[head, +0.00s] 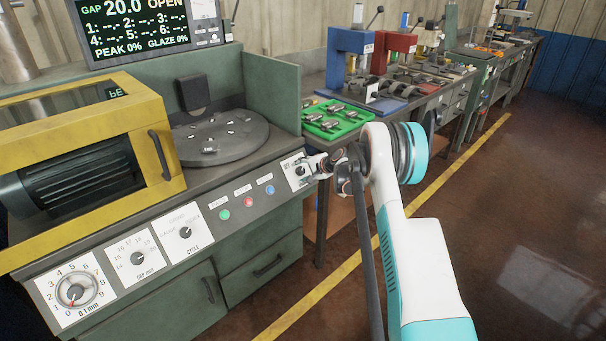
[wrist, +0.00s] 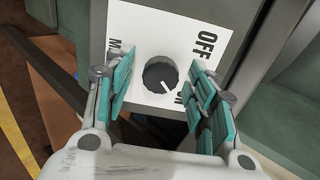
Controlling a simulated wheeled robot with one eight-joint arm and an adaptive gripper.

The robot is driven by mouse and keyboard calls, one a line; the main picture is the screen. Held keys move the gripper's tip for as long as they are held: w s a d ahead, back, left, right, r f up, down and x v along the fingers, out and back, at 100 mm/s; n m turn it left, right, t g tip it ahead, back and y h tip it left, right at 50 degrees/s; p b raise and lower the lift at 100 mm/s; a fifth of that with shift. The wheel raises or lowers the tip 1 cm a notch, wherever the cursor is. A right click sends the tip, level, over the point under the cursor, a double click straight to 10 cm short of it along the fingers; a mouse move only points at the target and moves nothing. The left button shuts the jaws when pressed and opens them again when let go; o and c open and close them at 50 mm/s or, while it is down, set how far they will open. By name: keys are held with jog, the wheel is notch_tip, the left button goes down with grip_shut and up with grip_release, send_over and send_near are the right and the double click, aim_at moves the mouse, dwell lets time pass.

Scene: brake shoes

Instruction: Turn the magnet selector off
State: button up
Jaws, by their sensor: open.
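The magnet selector is a round black knob (wrist: 160,75) on a white plate (wrist: 150,28), on the right end of the machine's front panel. The plate reads OFF at upper right, ON at lower right, partly covered by a finger, and a partly hidden word starting "MA" at left. The knob's white mark points to the lower right, toward ON. The knob also shows in the head view (head: 301,171). My gripper (head: 318,166) is in front of it, open and empty. In the wrist view its teal-padded fingers (wrist: 161,70) stand either side of the knob, with gaps; contact is not visible.
Green, red and blue buttons (head: 248,200) and other dials (head: 185,233) lie left along the panel. A round plate (head: 221,138) sits behind. A green tray (head: 332,119) of parts is on the bench beyond. The floor at right is clear.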

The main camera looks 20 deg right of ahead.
jog(key=c, duration=1.1)
jog(key=shift+n, duration=0.4)
jog(key=n, duration=0.3)
jog(key=shift+n, duration=0.4)
jog(key=n, duration=0.8)
jog(key=shift+n+p, duration=0.3)
jog(key=shift+n, duration=0.1)
jog(key=n, duration=0.4)
jog(key=shift+n, duration=0.4)
